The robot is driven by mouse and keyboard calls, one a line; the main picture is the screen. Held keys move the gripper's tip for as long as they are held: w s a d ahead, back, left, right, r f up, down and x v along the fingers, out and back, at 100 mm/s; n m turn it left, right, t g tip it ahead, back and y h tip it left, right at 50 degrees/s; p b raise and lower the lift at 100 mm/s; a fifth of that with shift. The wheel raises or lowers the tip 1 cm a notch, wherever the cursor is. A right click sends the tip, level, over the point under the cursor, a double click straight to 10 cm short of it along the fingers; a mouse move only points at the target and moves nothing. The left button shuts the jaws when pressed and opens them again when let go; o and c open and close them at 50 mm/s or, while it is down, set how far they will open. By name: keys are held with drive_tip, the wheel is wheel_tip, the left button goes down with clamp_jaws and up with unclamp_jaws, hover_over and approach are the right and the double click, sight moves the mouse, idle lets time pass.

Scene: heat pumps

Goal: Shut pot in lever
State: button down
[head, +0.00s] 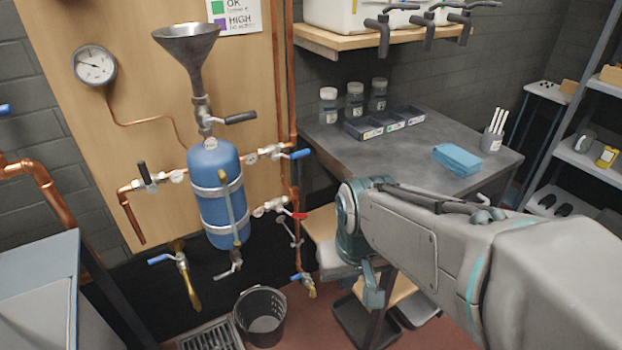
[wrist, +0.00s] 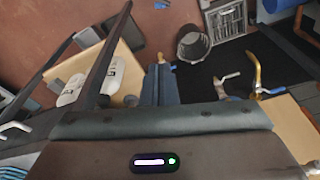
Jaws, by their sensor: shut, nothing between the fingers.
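The blue pot (head: 215,190) is strapped upright on the wooden board in the head view. Levers around it include a black-handled one (head: 143,174) on the left pipe, a blue one (head: 300,154) on the upper right pipe and a red one (head: 298,215) on the lower right. I cannot tell which is the pot in lever; no label is legible. A black lever (head: 240,118) is under the funnel (head: 187,50). My gripper (wrist: 162,70) is shut and empty in the wrist view, apart from every lever. In the head view my arm stands right of the pot.
A bucket (head: 262,315) and a floor grate (head: 208,338) are below the pot. A grey bench (head: 350,160) with jars and trays is behind my arm. A grey box (head: 40,285) stands at lower left. Open space lies between my arm and the pot.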

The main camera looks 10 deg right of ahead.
drive_tip(key=w+d+f+m+t+h+b, duration=0.25)
drive_tip(key=w+f+t+b, duration=0.2)
drive_tip(key=w+f, duration=0.4)
drive_tip(key=w+d+f+m+t+h+b, duration=0.15)
drive_tip(key=w+f+m+t+b, duration=0.3)
drive_tip(key=w, duration=0.65)
drive_tip(key=w+d+f+m+t+h+b, duration=0.1)
drive_tip(key=w+d+f+m+t+b, duration=0.2)
drive_tip(key=w+f+t, duration=0.35)
drive_tip(key=a+n+t+y+b, duration=0.4)
drive_tip(key=a+t+y, duration=0.1)
drive_tip(key=t, duration=0.1)
drive_tip(key=w+f+b+x, duration=0.1)
drive_tip(key=x, duration=0.9)
drive_tip(key=a+f, duration=0.1)
drive_tip(key=a+f+b, duration=0.1)
drive_tip(key=f, duration=0.1)
drive_tip(key=shift+s+f, duration=0.1)
drive_tip(key=shift+f, duration=0.1)
